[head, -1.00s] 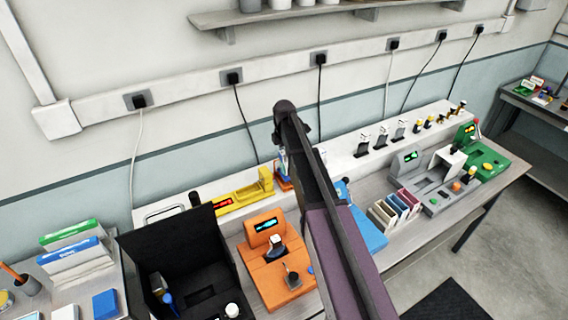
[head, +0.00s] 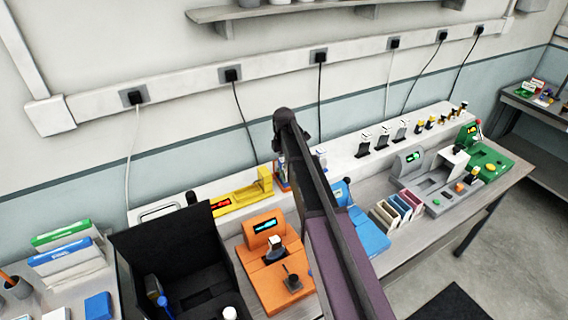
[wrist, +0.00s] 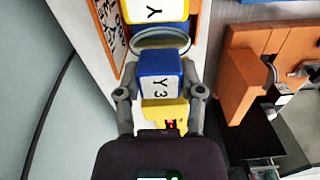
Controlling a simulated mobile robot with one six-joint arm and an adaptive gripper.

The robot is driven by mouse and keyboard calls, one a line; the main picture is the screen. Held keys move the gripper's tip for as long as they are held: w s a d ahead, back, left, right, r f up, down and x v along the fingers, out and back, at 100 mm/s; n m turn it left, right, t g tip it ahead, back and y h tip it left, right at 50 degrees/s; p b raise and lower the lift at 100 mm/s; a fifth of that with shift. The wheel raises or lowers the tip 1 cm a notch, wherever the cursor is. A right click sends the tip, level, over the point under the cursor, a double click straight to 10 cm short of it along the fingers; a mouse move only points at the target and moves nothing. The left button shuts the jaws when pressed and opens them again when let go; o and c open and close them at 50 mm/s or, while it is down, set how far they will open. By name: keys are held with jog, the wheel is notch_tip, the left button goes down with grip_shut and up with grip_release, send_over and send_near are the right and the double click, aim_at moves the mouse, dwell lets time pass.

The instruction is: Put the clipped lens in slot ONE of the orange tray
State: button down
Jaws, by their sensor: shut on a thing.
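My gripper (wrist: 160,92) is shut on a blue block (wrist: 157,62) with a white face marked "Y3", in the wrist view. A clear round rim, perhaps the lens (wrist: 146,40), shows just beyond the block; I cannot tell whether they are joined. A yellow block (wrist: 172,9) with a white face marked "Y" lies beyond the rim. An orange-edged holder (wrist: 118,12) with a white printed panel stands to the left; it may be the orange tray, but no slot number is readable. In the head view my arm hides the gripper.
An orange machine (head: 262,282) stands left of my arm in the head view and shows at right in the wrist view (wrist: 250,80). A black open box (head: 165,245) is further left. A blue machine (head: 368,235) and several coloured cases (head: 385,216) are right of my arm.

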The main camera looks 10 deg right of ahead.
jog(key=shift+f, duration=0.2)
jog(key=shift+c, duration=1.1)
grip_release()
jog(key=shift+r, duration=0.15)
notch_tip(320, 180, up, 12)
jog(key=p, duration=1.2)
jog(key=shift+s, duration=0.1)
